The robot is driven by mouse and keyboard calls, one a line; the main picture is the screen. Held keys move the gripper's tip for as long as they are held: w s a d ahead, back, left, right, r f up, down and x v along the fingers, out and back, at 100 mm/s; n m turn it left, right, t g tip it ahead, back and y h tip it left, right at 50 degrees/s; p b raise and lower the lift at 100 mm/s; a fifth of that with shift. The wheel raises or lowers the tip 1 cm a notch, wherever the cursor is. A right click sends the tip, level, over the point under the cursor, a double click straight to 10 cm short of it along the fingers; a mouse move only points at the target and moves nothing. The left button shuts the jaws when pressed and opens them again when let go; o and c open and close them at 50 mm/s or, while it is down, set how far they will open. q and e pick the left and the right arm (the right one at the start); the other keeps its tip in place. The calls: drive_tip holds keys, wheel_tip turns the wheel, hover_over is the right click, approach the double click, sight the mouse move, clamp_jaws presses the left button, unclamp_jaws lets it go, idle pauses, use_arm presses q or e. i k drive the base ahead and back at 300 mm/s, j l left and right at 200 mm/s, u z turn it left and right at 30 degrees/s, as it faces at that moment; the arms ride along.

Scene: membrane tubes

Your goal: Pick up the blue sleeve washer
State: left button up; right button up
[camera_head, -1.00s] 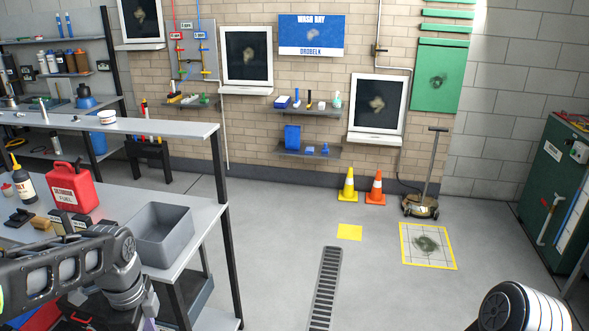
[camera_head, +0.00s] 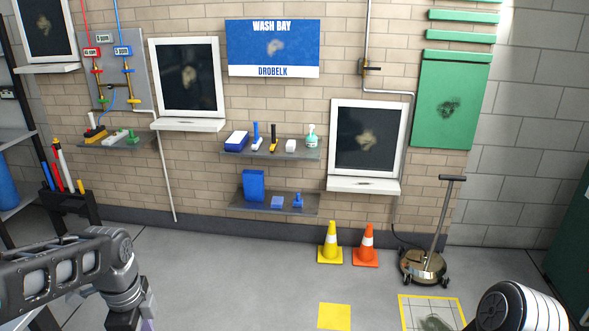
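Several blue items show on the wall shelves, and at this size I cannot tell for sure which is the sleeve washer. On the upper shelf (camera_head: 290,154) are a blue block (camera_head: 236,141) and an upright blue-handled tool (camera_head: 256,136) with a pale base. On the lower shelf (camera_head: 244,209) are a tall blue container (camera_head: 253,185), a small blue block (camera_head: 277,202) and a small blue knobbed item (camera_head: 298,200). My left arm shows at the lower left and my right arm at the lower right. Both grippers are outside the view.
A yellow cone (camera_head: 330,246), an orange cone (camera_head: 365,247) and a floor machine (camera_head: 423,265) stand near the wall, right of the shelves. A left shelf (camera_head: 122,143) holds brushes. A dark rack (camera_head: 70,217) holds long-handled tools. The floor before the shelves looks clear.

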sight(258, 141)
drive_tip(key=i, duration=0.85)
drive_tip(key=i+z, duration=0.1)
drive_tip(key=i, duration=0.75)
drive_tip(key=i+j, duration=0.1)
drive_tip(key=i, duration=0.75)
drive_tip(key=i+j, duration=0.1)
drive_tip(key=i, duration=0.75)
drive_tip(key=i+j+z, duration=0.1)
drive_tip(key=i, duration=0.8)
drive_tip(key=j, duration=0.2)
drive_tip(key=i, duration=0.05)
